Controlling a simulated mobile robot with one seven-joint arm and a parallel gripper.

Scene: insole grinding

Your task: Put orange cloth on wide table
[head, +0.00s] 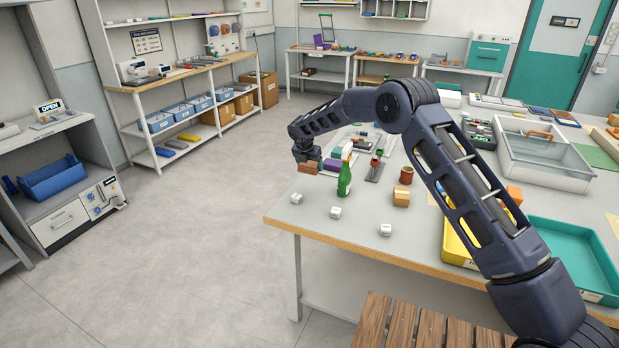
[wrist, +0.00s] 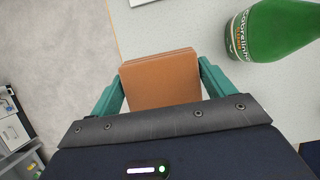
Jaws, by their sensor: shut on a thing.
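The orange cloth (head: 308,168) shows as a small folded, layered brown-orange square. My gripper (head: 306,157) is shut on it, near the far left edge of the wide table (head: 312,220). In the wrist view the cloth (wrist: 160,80) sits between the two teal fingers, with the pale table top behind it and the grey floor to the left. I cannot tell whether the cloth touches the table or hangs above it.
A green bottle (head: 344,178) stands close to the right of the cloth. White blocks (head: 335,212), an orange-tan box (head: 401,197) and a brown-red cup (head: 406,175) are nearby. A yellow tray (head: 455,247) and a teal tray (head: 572,242) lie right. The front left corner is mostly clear.

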